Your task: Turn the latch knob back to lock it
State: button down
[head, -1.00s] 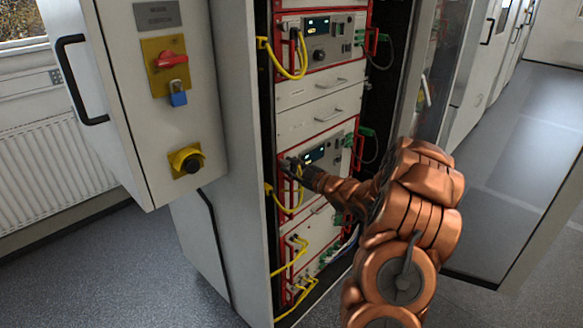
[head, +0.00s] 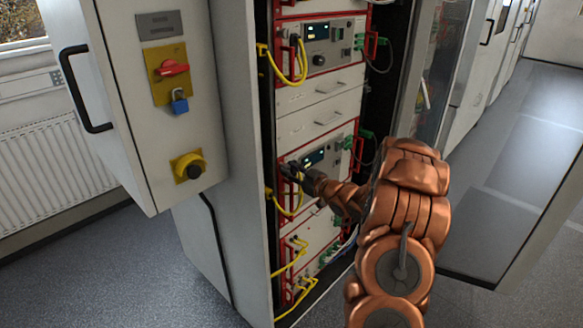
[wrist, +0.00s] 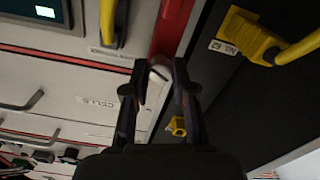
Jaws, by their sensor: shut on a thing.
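The latch knob (wrist: 160,72) is a small pale grey piece beside the red frame edge in the wrist view. My gripper (wrist: 159,88) has one dark finger on each side of it and is shut on it. In the head view my gripper (head: 287,168) reaches the left edge of the middle cycler unit (head: 328,152). The fingers hide the knob there, and I cannot tell its exact angle.
Yellow cables (head: 299,62) hang along the cabinet's left side, close to my gripper. A yellow connector (wrist: 252,38) shows in the wrist view. The open left door (head: 140,110) carries a red switch (head: 173,68) and a blue padlock (head: 180,101). The floor at right is clear.

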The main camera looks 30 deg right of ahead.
jog(key=m+p, duration=0.2)
jog(key=m, duration=0.1)
jog(key=m+p, duration=0.2)
jog(key=m, duration=0.1)
jog(key=shift+r+m, duration=0.2)
jog(key=shift+m, duration=0.1)
jog(key=m+p, duration=0.3)
jog(key=m, duration=0.2)
jog(key=shift+m+p, duration=0.3)
jog(key=shift+d+f, duration=0.1)
jog(key=c, duration=0.9)
grip_release()
jog(key=shift+f, duration=0.1)
jog(key=shift+c, duration=0.2)
jog(key=v, duration=1.2)
